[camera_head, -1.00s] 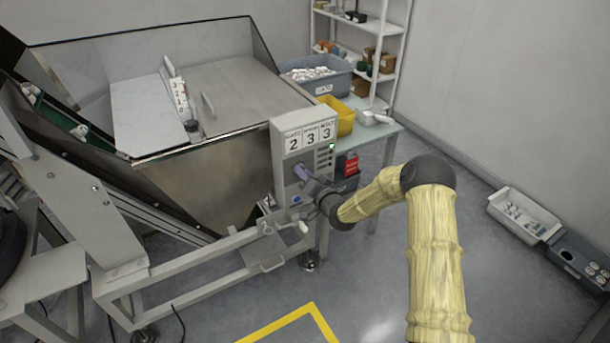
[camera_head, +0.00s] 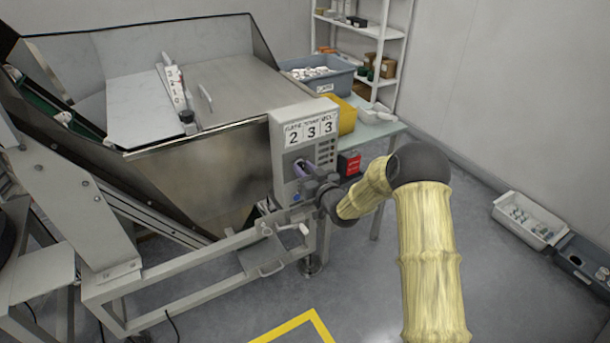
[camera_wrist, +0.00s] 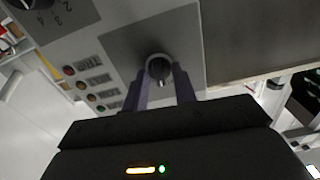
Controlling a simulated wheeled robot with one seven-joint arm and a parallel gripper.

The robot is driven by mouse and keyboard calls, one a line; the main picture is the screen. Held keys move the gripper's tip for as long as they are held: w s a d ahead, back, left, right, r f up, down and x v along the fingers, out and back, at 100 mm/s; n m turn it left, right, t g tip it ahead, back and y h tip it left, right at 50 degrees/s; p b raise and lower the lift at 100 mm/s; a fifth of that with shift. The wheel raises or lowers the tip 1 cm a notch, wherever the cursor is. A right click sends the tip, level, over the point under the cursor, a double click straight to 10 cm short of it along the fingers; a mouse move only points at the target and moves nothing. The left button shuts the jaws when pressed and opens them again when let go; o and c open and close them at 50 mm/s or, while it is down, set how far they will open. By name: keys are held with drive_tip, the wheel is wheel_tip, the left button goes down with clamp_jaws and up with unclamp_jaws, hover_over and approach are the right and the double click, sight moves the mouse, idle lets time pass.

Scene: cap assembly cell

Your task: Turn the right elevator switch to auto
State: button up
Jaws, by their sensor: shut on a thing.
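The grey control box (camera_head: 288,131) with number cards 2, 3, 3 stands on the side of the elevator machine. In the wrist view, a round black switch knob (camera_wrist: 159,67) sits on a dark grey plate (camera_wrist: 125,45) of the panel. My gripper (camera_wrist: 164,84) has its two purple fingers shut on this knob, one on each side. In the head view my gripper (camera_head: 306,168) is at the front of the box, and its wrist hides the knob. The knob's setting label cannot be read.
Several small lamps (camera_wrist: 82,84) line the panel beside the plate. A red-labelled box (camera_head: 349,163) stands right of the control box. The hopper (camera_head: 205,175) is to the left. A crank handle (camera_head: 290,227) sits below on the frame.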

drive_tip(key=shift+n, duration=0.4)
drive_tip(key=o, duration=1)
drive_tip(key=shift+s+d, duration=0.1)
drive_tip(key=shift+s, duration=0.05)
drive_tip(key=v, duration=1.7)
drive_tip(key=shift+d, duration=0.1)
